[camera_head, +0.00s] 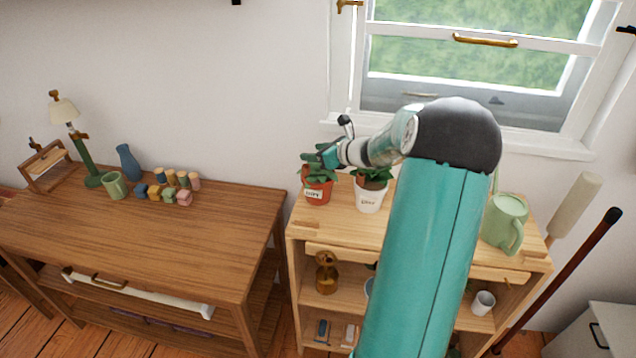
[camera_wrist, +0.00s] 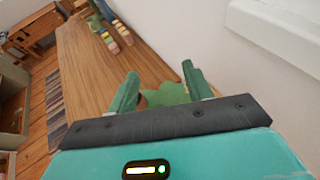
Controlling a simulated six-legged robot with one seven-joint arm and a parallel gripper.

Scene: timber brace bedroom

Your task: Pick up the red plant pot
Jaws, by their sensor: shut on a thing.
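The red plant pot (camera_head: 317,192) with a white label and green leaves is at the back left of the light wooden shelf unit (camera_head: 325,225). My gripper (camera_head: 322,158) is at its plant, above the rim, reaching in from the right. In the wrist view my gripper (camera_wrist: 158,78) has its two green fingers on either side of the plant's green leaves (camera_wrist: 166,95), shut on the potted plant. The pot itself is mostly hidden there. I cannot tell whether the pot rests on the shelf top or is slightly raised.
A white plant pot (camera_head: 369,198) stands close to the right, under my arm. A green watering can (camera_head: 505,222) is at the shelf's right end. A brown wooden table (camera_head: 190,235) with blocks, mug, vase and lamp stands left. The wall and window (camera_head: 480,60) are behind.

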